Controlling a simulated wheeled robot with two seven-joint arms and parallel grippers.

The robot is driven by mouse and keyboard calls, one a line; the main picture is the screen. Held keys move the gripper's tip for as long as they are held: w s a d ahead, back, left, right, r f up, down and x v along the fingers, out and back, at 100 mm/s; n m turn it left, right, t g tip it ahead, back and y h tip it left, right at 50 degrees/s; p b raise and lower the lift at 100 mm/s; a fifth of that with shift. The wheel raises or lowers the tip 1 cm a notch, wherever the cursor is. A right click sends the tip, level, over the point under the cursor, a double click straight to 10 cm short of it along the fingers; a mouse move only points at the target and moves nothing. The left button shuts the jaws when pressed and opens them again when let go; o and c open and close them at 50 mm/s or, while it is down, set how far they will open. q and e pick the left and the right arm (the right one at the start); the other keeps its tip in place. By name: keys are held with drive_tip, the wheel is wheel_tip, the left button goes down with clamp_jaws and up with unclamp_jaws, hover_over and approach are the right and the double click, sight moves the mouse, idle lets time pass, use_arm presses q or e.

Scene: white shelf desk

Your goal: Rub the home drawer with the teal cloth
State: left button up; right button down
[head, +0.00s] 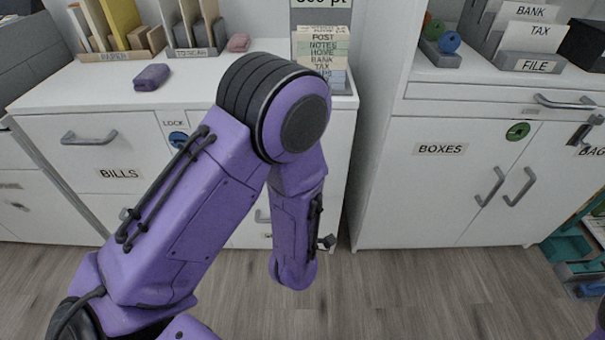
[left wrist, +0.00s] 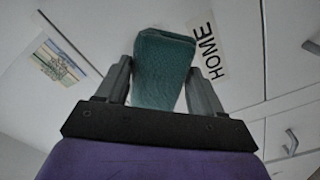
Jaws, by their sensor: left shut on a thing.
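The teal cloth (left wrist: 161,68) shows in the left wrist view, between the two fingers of my left gripper (left wrist: 163,82), which is shut on it. The home drawer (left wrist: 232,70) is the white front with the HOME label (left wrist: 208,52), just right of the cloth. The cloth is close to the drawer front; I cannot tell whether it touches. In the head view my purple left arm hides the home drawer, and the left gripper and cloth do not show. My right gripper is not in view.
A drawer labelled BILLS (head: 121,174) is on the left cabinet. A cabinet labelled BOXES (head: 440,149) stands to the right. The wooden floor (head: 440,290) in front is clear.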

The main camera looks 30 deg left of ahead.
use_arm(q)
drive_tip(key=f+b+x, duration=0.1)
drive_tip(key=x, duration=0.5)
drive_tip(key=shift+w+f+b, duration=0.3)
drive_tip(key=shift+x, duration=0.85)
idle(0.3)
drive_tip(key=w+d, duration=0.2)
drive_tip(key=d, duration=0.1)
drive_tip(key=shift+w+d, duration=0.1)
drive_tip(key=shift+d, duration=0.05)
drive_tip(key=shift+t, duration=0.3)
drive_tip(key=shift+s+a+r+p, duration=0.1)
drive_tip(key=shift+s+a+p, duration=0.3)
drive_tip(key=shift+a, duration=0.55)
drive_tip(key=shift+s+a+p, duration=0.2)
drive_tip(key=shift+s+a, duration=0.35)
drive_tip(key=shift+a, duration=0.4)
drive_tip(key=shift+s, duration=0.1)
